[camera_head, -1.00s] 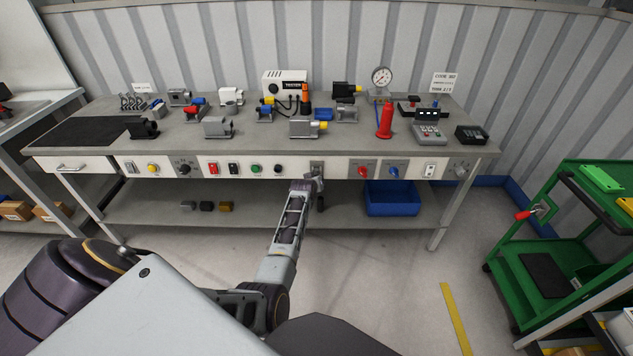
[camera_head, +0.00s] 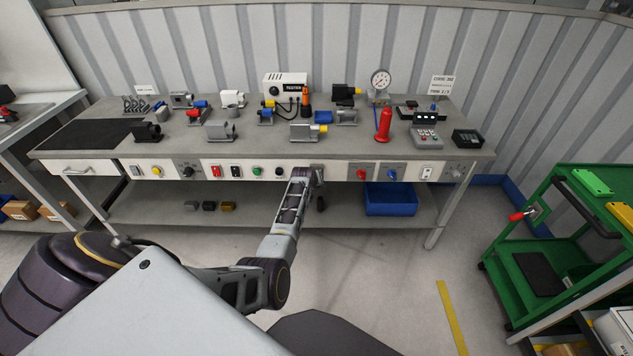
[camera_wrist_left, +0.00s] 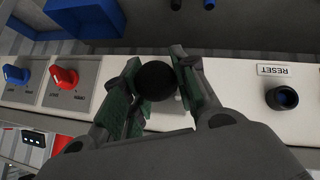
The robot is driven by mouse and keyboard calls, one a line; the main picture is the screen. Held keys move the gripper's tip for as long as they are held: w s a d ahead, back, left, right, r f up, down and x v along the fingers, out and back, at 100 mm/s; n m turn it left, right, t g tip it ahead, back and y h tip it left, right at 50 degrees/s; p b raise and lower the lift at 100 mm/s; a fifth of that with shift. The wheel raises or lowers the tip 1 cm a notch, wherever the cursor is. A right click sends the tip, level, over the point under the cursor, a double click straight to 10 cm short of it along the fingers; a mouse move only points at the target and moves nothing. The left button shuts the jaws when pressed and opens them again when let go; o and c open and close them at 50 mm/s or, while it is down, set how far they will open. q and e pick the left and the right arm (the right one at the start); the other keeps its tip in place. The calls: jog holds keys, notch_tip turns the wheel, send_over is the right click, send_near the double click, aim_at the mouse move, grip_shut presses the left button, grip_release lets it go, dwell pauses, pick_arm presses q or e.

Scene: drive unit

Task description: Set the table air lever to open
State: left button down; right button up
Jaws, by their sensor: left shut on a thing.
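My left gripper (camera_head: 314,176) is at the white front panel of the workbench (camera_head: 230,150), right of the row of buttons. In the left wrist view its two fingers (camera_wrist_left: 160,85) are closed around a round black knob (camera_wrist_left: 157,80), which I take to be the end of the table air lever. The knob faces the camera and hides the lever's shaft and most of its mount, so its angle cannot be read. No label for it is legible. My right gripper is not in view.
A red handle (camera_wrist_left: 64,77) and a blue handle (camera_wrist_left: 15,75) sit on grey plates beside the gripper. A dark button (camera_wrist_left: 282,98) by a RESET label is on the other side. A blue bin (camera_head: 390,200) stands on the lower shelf. A green cart (camera_head: 550,240) is at the right.

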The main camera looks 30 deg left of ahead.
pick_arm(q)
jog(key=shift+w+a+r+g+h+p, duration=0.15)
jog(key=shift+r+g+h+p, duration=0.15)
jog(key=shift+r+g+p, duration=0.35)
jog(key=shift+w+r+g, duration=0.1)
jog(key=shift+g, duration=0.15)
jog(key=shift+a+r+g+h+p, duration=0.15)
jog(key=shift+g+h+p, duration=0.15)
jog(key=shift+p, duration=0.05)
jog(key=shift+w+r+g+h, duration=0.2)
jog(key=shift+r+g+h, duration=0.1)
jog(key=shift+g, duration=0.1)
jog(key=shift+w+a+r+g, duration=0.1)
jog(key=shift+r+g, duration=0.05)
jog(key=shift+g, duration=0.15)
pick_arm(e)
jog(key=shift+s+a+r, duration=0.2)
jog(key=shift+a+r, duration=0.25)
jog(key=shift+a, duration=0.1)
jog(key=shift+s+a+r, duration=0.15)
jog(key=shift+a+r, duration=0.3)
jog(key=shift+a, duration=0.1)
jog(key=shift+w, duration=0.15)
pick_arm(q)
jog(key=shift+n, duration=0.3)
